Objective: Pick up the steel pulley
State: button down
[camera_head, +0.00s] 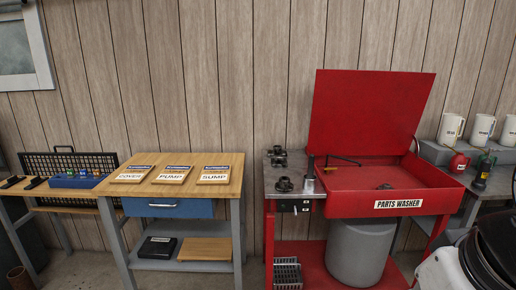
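Several small dark metal parts are in view, and they are too small for me to tell which one is the steel pulley. A round, stepped dark part (284,184) sits on the grey steel top left of the red basin. Another dark metal part (277,157) lies behind it on the same top. A flat dark part (385,186) lies inside the red parts washer (440,201). A white and black piece at the lower right appears to be part of my arm. My gripper's fingers are not in view.
The washer's raised lid (366,113) stands behind the basin. A wooden bench (221,187) at left holds COVER, PUMP and SUMP boards. A grey drum (357,253) stands below the washer. Mugs (483,129) stand right.

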aim_at(385, 186)
jog(key=i+l+z, duration=0.2)
jog(key=i+z, duration=0.15)
jog(key=i, duration=0.3)
jog(key=i+z, duration=0.4)
jog(key=i, duration=0.25)
jog(key=i+j+z, duration=0.1)
jog(key=i+z, duration=0.25)
jog(key=i, duration=0.35)
